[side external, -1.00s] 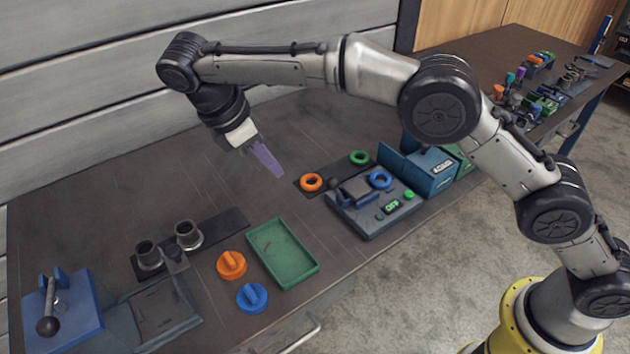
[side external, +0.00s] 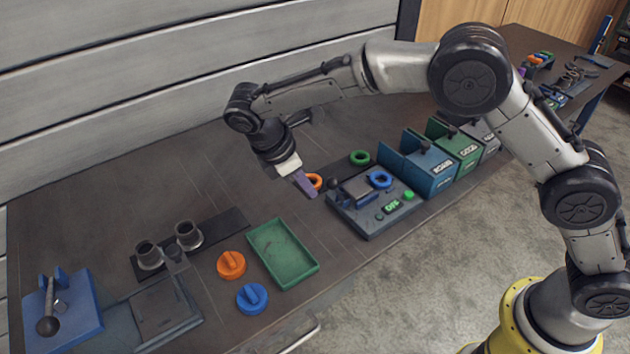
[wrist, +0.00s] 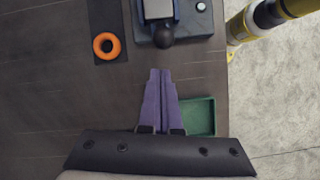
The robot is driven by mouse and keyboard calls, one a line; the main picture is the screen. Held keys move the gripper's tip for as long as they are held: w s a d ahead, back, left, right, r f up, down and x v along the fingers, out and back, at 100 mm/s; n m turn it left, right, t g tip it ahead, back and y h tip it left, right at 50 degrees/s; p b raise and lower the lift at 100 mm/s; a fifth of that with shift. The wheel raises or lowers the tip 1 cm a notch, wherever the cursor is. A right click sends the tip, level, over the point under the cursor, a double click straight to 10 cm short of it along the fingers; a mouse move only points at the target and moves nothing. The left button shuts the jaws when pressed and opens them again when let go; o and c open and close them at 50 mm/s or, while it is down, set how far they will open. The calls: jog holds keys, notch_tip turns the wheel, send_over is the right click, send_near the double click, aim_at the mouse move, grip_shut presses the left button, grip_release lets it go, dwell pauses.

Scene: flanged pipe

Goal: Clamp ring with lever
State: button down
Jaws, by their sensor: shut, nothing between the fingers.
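My gripper (side external: 306,188) has purple fingers and is shut and empty. In the side view it hangs above the table just left of the grey clamp station (side external: 366,224), partly covering an orange ring (side external: 318,179). A blue ring (side external: 388,181) is on the station, and a green ring (side external: 367,158) lies behind it on a dark strip. A dark ball knob (side external: 334,183) is at the station's left edge. In the wrist view, the closed fingertips (wrist: 160,73) point toward the knob (wrist: 162,37), with a gap between. The orange ring (wrist: 97,46) lies left of the station.
A green tray (side external: 300,272), an orange knob (side external: 231,266) and a blue knob (side external: 252,298) lie nearer the front. A blue lever fixture (side external: 85,330) and two grey flanged pipes (side external: 187,236) are left. Labelled bins (side external: 430,175) stand right of the station. The rear left table is clear.

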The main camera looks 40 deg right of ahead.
jog(key=shift+s+d+r, duration=0.1)
jog(key=shift+s+d, duration=0.1)
jog(key=shift+d, duration=0.6)
jog(key=shift+d+r+y, duration=0.25)
jog(key=shift+d+y, duration=0.05)
jog(key=shift+y, duration=0.4)
jog(key=shift+d, duration=0.1)
